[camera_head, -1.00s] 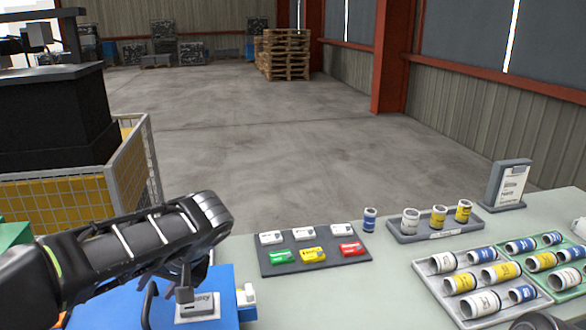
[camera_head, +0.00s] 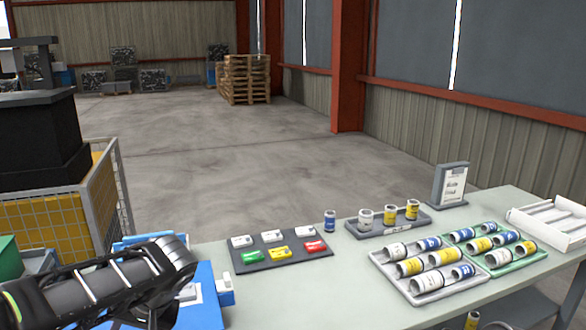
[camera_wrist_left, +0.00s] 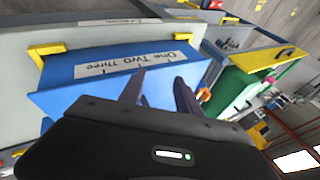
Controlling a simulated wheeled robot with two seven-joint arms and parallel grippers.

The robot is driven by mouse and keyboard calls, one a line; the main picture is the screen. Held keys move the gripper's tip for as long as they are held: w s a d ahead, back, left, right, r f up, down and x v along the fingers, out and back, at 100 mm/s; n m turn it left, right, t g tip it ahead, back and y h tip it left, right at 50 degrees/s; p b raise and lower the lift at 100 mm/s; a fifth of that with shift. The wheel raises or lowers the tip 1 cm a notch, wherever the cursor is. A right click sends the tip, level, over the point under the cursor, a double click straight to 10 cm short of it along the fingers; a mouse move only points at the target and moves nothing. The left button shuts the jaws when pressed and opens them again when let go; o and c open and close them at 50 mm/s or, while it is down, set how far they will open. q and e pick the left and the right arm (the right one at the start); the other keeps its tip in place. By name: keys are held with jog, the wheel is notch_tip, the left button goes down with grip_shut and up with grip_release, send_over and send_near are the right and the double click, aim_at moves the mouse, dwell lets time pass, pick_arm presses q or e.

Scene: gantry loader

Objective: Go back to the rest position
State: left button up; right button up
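My left arm comes in from the left in the head view. Its gripper (camera_wrist_left: 160,88) points down over a blue box (camera_head: 205,300) at the bottom left. In the left wrist view two dark fingers stand apart, with nothing visible between them. Behind them is the blue box front (camera_wrist_left: 60,95) with a white label (camera_wrist_left: 135,65) reading "One Two Three". Whether the fingers touch the box cannot be told. My right gripper is not in view.
The table (camera_head: 290,290) holds a dark tray (camera_head: 282,259) of coloured and white pieces, a dark rack (camera_head: 395,229) of cans, a grey tray (camera_head: 400,287) and green tray (camera_head: 505,265) of cans, a sign (camera_head: 451,184) and a white tray (camera_head: 550,240). A mesh cage (camera_head: 115,190) stands left.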

pick_arm(q)
jog(key=s+d+f+m+g+h, duration=0.1)
jog(key=s+d+f+h, duration=0.1)
jog(key=d+f, duration=0.45)
jog(key=s+d+f+m+h, duration=0.1)
jog(key=d+f+h, duration=0.25)
jog(key=f, duration=0.65)
jog(key=s+d+f+m+g+h, duration=0.1)
jog(key=s+d+f, duration=0.1)
jog(key=d+f, duration=0.5)
jog(key=s+d+f+n+h, duration=0.1)
jog(key=s+d+f+h, duration=0.1)
jog(key=s+f, duration=0.5)
jog(key=s+d+f+n+h, duration=0.2)
jog(key=s+d+f, duration=0.2)
jog(key=s+f, duration=0.4)
notch_tip(320, 180, down, 3)
jog(key=shift+d+f+t, duration=0.1)
jog(key=shift+d+t, duration=0.2)
